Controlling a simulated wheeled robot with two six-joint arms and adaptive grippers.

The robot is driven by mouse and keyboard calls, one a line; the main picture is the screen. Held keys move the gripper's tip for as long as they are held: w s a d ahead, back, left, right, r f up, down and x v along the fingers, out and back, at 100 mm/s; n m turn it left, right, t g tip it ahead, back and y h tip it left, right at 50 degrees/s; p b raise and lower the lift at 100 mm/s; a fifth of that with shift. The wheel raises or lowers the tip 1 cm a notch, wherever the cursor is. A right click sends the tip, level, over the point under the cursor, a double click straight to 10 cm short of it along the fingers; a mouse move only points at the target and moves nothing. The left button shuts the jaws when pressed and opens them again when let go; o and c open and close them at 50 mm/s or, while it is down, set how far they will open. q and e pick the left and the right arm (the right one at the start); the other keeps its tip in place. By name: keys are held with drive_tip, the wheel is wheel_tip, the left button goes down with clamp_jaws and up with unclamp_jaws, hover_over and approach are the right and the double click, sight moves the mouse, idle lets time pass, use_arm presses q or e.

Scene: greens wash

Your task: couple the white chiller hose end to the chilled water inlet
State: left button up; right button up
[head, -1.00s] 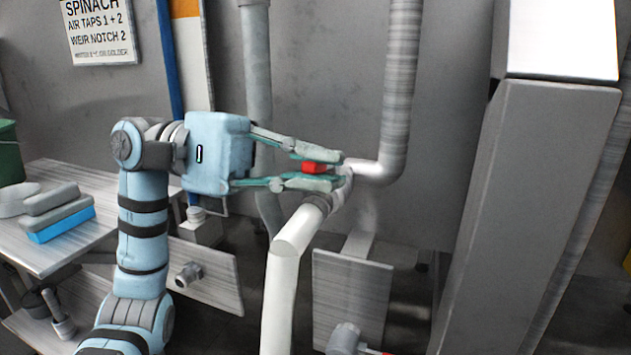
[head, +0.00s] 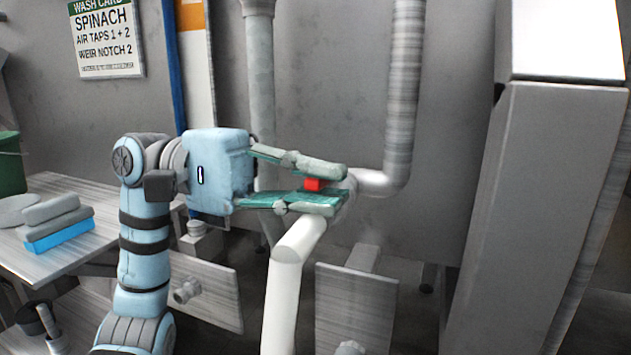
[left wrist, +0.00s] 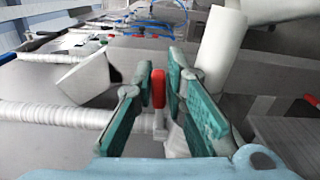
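My left gripper (head: 343,187) is open beside the end of the grey inlet pipe (head: 372,182). A small red handle (head: 312,184) shows between its fingers; in the left wrist view the red handle (left wrist: 158,88) stands upright, with a gap on each side. The white hose (head: 284,285) rises from below and bends at its top towards the pipe, just under the fingers. The fingers partly hide where hose and pipe come together, so I cannot tell whether they are joined. My right gripper is not in view.
A tall grey cabinet (head: 535,215) stands at the right. At the left, a steel table (head: 95,200) holds blue-and-grey blocks (head: 60,225) and a green bucket (head: 10,165). Steel plates (head: 355,305) stand low around the hose. A vertical pipe (head: 262,80) rises behind the gripper.

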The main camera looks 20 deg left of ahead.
use_arm(q)
drive_tip(key=shift+o, duration=0.7)
drive_tip(key=shift+f, duration=0.1)
drive_tip(key=a, duration=0.8)
drive_tip(key=shift+w, duration=0.25)
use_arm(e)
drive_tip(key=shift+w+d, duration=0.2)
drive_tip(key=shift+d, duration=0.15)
